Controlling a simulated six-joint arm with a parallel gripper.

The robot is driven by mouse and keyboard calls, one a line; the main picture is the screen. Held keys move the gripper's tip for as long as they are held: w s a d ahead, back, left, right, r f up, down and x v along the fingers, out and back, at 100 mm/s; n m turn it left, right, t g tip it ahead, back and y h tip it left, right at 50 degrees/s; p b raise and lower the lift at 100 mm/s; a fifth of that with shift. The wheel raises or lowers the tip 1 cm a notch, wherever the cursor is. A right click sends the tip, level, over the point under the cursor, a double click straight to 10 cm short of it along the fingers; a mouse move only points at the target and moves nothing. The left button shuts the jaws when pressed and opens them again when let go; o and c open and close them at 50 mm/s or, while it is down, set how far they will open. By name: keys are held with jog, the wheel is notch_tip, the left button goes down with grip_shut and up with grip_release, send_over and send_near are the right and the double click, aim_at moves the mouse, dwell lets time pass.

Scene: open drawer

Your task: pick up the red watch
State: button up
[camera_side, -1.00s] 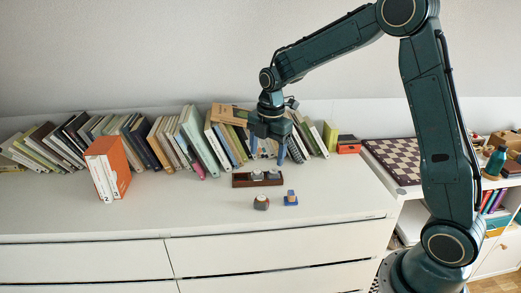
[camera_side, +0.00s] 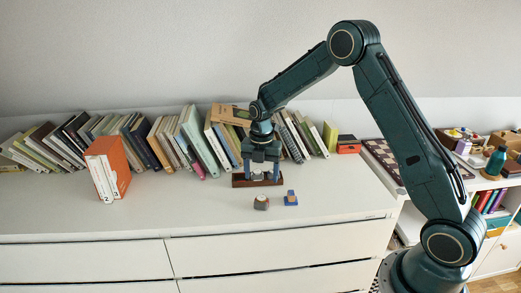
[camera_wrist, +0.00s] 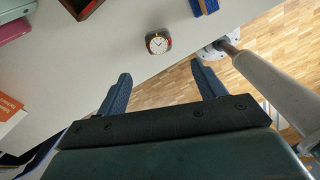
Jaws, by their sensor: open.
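A small watch (camera_wrist: 158,42) with a pale round dial and a dark red case sits on the white dresser top in the wrist view. In the side view this watch (camera_side: 261,203) is near the front edge, and its red is hard to make out. My gripper (camera_side: 262,174) is open with its fingers pointing down, behind the watch and in front of or over the brown tray. In the wrist view my gripper (camera_wrist: 161,72) has empty space between its fingertips. The watch shows just past the tips, between their lines, untouched.
A blue watch-like object (camera_side: 291,199) stands right of the watch. The dark brown tray (camera_side: 238,181) lies behind, partly hidden by my fingers. Leaning books (camera_side: 190,145) line the back, and an orange binder (camera_side: 115,165) stands left. The front left top is clear.

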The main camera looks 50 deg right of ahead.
aim_at(261, 198)
jog(key=shift+f, duration=3.2)
jog(key=shift+w+d+f, duration=0.15)
jog(key=shift+f, duration=2.45)
jog(key=c, duration=1.1)
